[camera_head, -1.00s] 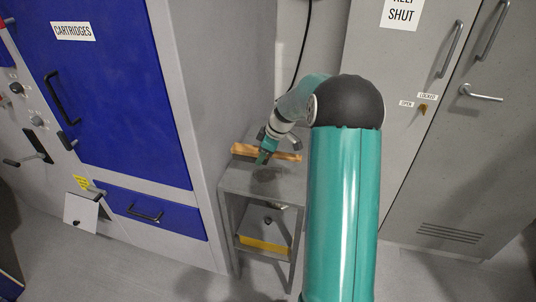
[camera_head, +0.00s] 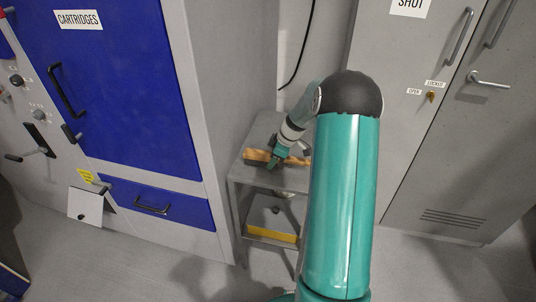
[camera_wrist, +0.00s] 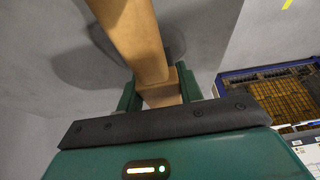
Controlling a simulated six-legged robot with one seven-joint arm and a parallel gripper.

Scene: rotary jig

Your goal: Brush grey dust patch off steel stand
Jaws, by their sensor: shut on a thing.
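The steel stand (camera_head: 240,174) is a grey two-level table beside the blue-doored cabinet. My gripper (camera_head: 279,156) is over its top, shut on a wooden brush (camera_head: 259,157). The brush lies across the view at the stand's top, with a darker underside; whether its bristles touch the steel is not clear. In the wrist view the brush's wood (camera_wrist: 140,40) runs up from between my fingers (camera_wrist: 160,92). A dark grey patch (camera_wrist: 88,68) shows on the grey surface around the brush; dust and shadow are hard to tell apart there. In the head view the brush and arm cover most of that area.
The cabinet with blue doors (camera_head: 110,90) stands close on the left. Grey lockers (camera_head: 450,150) stand on the right. A yellow-fronted box (camera_head: 271,234) is on the stand's lower shelf. A black cable (camera_head: 296,60) hangs on the wall behind.

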